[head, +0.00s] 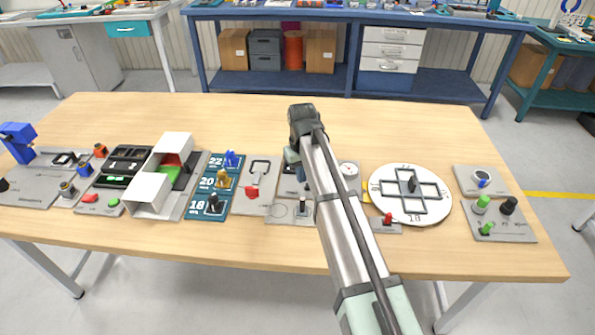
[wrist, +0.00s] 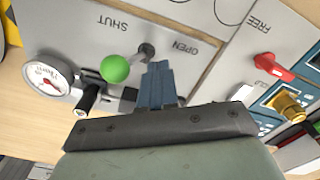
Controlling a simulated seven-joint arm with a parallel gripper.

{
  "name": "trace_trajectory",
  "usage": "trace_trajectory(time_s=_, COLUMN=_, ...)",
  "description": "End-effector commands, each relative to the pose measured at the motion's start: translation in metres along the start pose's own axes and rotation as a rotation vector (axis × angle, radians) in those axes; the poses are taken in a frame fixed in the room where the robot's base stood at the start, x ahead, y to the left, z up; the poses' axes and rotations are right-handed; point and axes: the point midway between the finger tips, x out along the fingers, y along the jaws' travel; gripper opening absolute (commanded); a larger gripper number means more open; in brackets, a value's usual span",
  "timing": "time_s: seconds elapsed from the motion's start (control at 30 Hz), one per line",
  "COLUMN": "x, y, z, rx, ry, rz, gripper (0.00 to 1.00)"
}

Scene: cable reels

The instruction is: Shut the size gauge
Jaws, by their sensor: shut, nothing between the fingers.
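No label reading "size gauge" can be made out. In the wrist view a grey plate (wrist: 75,30) marked SHUT and OPEN carries a lever with a green ball knob (wrist: 115,68) and a dark pivot (wrist: 147,50). A round white dial (wrist: 47,78) and a black-handled metal part (wrist: 90,95) sit beside it. The dial also shows in the head view (head: 348,170), just right of my arm. My gripper (wrist: 158,68) is shut and empty, its blue fingertips close to the pivot, right of the green ball. Contact cannot be told. My arm hides part of this station in the head view.
A plate with a red handle (wrist: 268,66) marked FREE lies to the right in the wrist view. In the head view a blue size panel (head: 205,205) stands left, and a white round plate (head: 410,205) right. The table's back strip is clear.

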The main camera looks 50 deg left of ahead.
Motion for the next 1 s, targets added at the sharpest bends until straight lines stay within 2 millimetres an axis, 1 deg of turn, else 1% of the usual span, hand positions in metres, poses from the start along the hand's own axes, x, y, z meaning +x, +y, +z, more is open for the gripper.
trace_trajectory(time_s=0.3, x=0.0, y=-0.001, z=-0.001, rx=0.0, ry=0.0, rz=0.0, gripper=0.0)
trace_trajectory(time_s=0.73, x=-0.002, y=-0.011, z=-0.007, rx=0.001, ry=0.0, rz=0.0, gripper=0.0)
trace_trajectory(time_s=0.87, x=-0.011, y=-0.011, z=-0.007, rx=0.001, ry=0.001, rz=0.0, gripper=0.0)
trace_trajectory(time_s=1.0, x=-0.03, y=-0.011, z=-0.007, rx=0.001, ry=0.002, rz=0.0, gripper=0.0)
